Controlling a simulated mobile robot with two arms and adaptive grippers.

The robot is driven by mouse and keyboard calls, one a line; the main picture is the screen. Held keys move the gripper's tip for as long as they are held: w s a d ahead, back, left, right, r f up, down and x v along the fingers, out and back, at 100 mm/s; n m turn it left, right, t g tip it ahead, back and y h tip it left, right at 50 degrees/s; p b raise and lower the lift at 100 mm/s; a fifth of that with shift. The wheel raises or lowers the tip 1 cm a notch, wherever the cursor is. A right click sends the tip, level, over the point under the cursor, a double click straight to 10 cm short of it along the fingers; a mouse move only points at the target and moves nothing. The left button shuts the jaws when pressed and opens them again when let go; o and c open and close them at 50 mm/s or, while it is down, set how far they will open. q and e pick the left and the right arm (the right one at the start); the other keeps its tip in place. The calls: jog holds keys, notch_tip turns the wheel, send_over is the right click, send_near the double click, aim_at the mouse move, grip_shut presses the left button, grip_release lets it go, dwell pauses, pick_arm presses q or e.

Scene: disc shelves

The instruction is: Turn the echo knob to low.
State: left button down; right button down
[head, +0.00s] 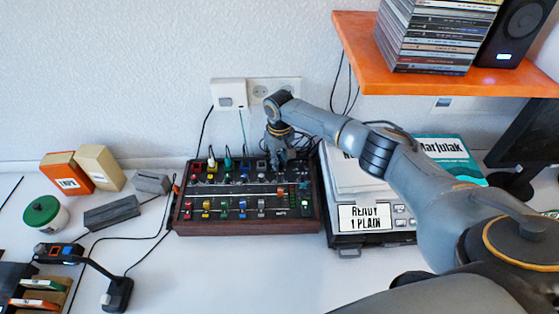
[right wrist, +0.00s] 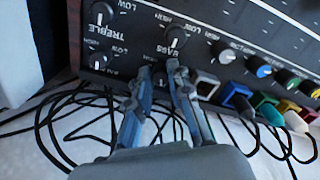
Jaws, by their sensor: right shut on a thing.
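The dark mixer (head: 250,226) with wooden sides sits on the white desk, covered with knobs, sliders and coloured plugs. My right gripper (head: 282,160) reaches down over its back right corner. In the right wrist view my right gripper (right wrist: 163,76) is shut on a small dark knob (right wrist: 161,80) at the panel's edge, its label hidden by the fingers. The bass knob (right wrist: 175,38) and treble knob (right wrist: 102,14) are nearby. I cannot read an echo label, so I cannot tell whether the held knob is the echo knob. My left gripper is not in view.
A grey device (head: 350,238) with a "READY 1 PLAIN" display stands right of the mixer. An orange shelf (head: 440,80) with CD cases hangs above my right arm. Loose black cables (right wrist: 75,125) lie behind the mixer.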

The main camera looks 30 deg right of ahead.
aim_at(280, 164)
jog(key=c, duration=1.2)
grip_release()
jog(key=shift+r, duration=3.95)
jog(key=shift+c, duration=0.6)
